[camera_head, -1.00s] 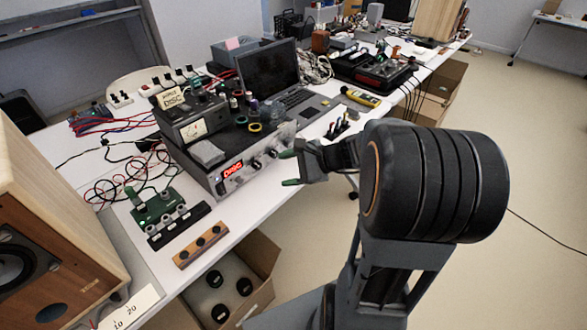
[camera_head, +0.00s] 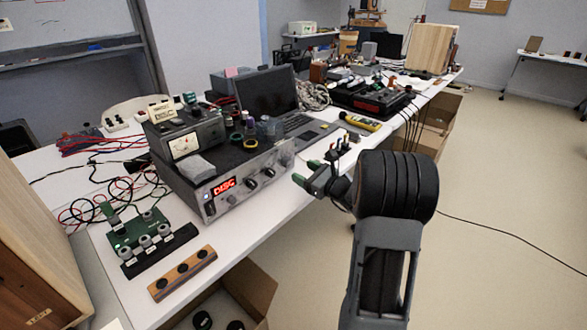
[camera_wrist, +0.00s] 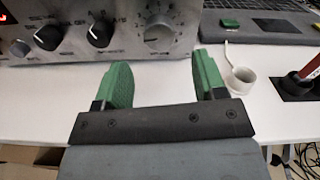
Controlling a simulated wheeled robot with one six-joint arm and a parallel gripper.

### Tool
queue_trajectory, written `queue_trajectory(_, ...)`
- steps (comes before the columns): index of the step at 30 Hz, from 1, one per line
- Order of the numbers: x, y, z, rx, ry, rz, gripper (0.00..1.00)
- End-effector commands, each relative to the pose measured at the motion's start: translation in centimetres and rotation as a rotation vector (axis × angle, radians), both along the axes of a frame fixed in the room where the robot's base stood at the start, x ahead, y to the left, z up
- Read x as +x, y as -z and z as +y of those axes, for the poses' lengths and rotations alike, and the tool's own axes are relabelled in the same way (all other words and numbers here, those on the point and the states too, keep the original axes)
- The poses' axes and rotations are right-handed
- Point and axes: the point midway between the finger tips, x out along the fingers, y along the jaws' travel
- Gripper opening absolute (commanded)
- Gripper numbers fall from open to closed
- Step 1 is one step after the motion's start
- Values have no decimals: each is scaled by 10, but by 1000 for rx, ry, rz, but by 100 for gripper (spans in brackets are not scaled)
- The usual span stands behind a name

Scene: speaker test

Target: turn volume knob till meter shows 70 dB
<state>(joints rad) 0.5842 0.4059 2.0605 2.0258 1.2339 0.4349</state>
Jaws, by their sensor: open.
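The silver amplifier (camera_head: 215,208) stands on the white table with a lit red display (camera_head: 223,185). Its front has dark knobs (camera_head: 268,172) with white pointer lines and a larger silver dial knob (camera_head: 287,157) at its right end. In the wrist view this silver knob (camera_wrist: 158,33) is beyond the gap between my fingers. My gripper (camera_head: 307,173) is open and empty, apart from the amplifier's front; its green fingers also show in the wrist view (camera_wrist: 163,70). A needle meter (camera_head: 186,145) sits on the amplifier and a yellow handheld meter (camera_head: 360,122) lies behind; neither reading is legible.
A laptop (camera_head: 290,122) stands behind the amplifier. A green circuit board (camera_head: 138,232) and a wooden block with knobs (camera_head: 182,272) lie front left. A wooden speaker cabinet (camera_head: 35,255) is at left. In the wrist view a white ring-shaped holder (camera_wrist: 243,80) stands right of my fingers.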

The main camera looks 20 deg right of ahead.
Motion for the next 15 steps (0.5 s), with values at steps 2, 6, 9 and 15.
queue_trajectory(2, 13, 1, 7, -1, -4, 0, 64)
queue_trajectory(6, 30, 1, 14, -1, -3, 1, 64)
queue_trajectory(9, 38, 1, 18, -1, -2, 1, 64)
queue_trajectory(15, 46, 0, 21, -1, -1, 1, 64)
